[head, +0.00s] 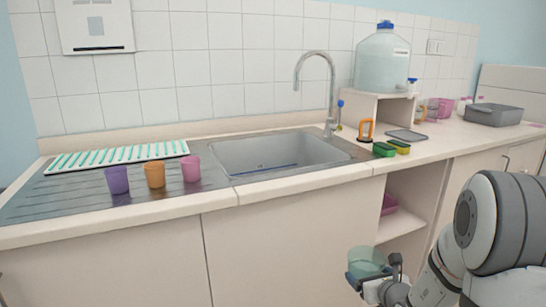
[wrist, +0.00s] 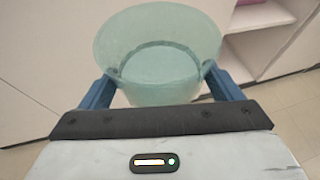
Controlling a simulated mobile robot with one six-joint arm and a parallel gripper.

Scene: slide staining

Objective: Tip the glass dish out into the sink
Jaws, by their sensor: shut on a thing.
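The glass dish (head: 366,261) is a pale green, see-through, round vessel at the lower middle right of the head view. It also fills the top middle of the wrist view (wrist: 158,75). My gripper (head: 367,276) is shut on the dish, with a blue finger on each side of it in the wrist view. The dish looks roughly upright and is held in front of the cabinet, below counter height. I cannot tell what is in it. The sink (head: 270,155) is a grey basin set in the counter, up and left of my gripper.
A curved tap (head: 331,95) stands behind the sink's right side. Purple (head: 117,180), orange (head: 154,175) and pink (head: 191,168) cups stand left of the sink, before a striped white tray (head: 118,156). Sponges (head: 384,149) and a large water bottle (head: 382,62) are to the right.

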